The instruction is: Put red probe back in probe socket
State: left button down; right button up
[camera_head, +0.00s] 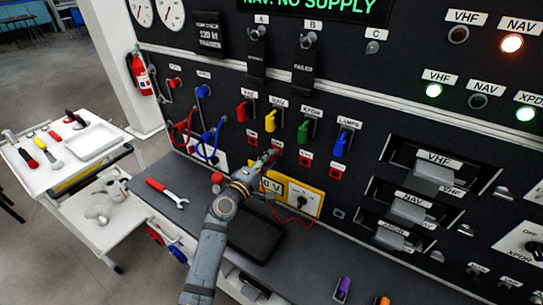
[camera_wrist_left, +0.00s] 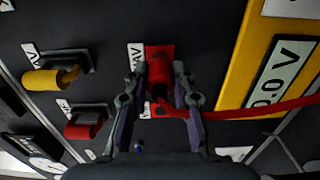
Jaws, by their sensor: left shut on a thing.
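My left gripper (camera_head: 268,160) is at the front of the dark panel, below the yellow lever. In the left wrist view its two fingers (camera_wrist_left: 158,100) are shut on the red probe (camera_wrist_left: 158,88), whose red cable (camera_wrist_left: 255,110) runs to the right. The probe is in front of a red test point (camera_wrist_left: 160,52) labelled NAV; I cannot tell whether its tip touches or sits in it. The yellow meter (camera_head: 309,199) is just below and right of the gripper, and its display (camera_wrist_left: 280,75) reads about 0 V. I cannot identify the probe socket. My right gripper is not in view.
Red (camera_head: 243,111), yellow (camera_head: 270,120), green (camera_head: 303,131) and blue (camera_head: 341,144) levers stick out above the gripper. A red-handled wrench (camera_head: 168,193) lies on the grey ledge. A white cart (camera_head: 75,158) with tools stands at left. The ledge's right part is mostly clear.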

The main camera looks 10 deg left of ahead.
pick_arm(q)
jog(key=shift+s, duration=0.1)
jog(key=shift+s+a, duration=0.25)
jog(key=shift+s, duration=0.15)
jog(key=shift+s, duration=0.1)
jog(key=v, duration=0.2)
jog(key=shift+s+a, duration=0.15)
jog(key=shift+s, duration=0.2)
dwell(0.3)
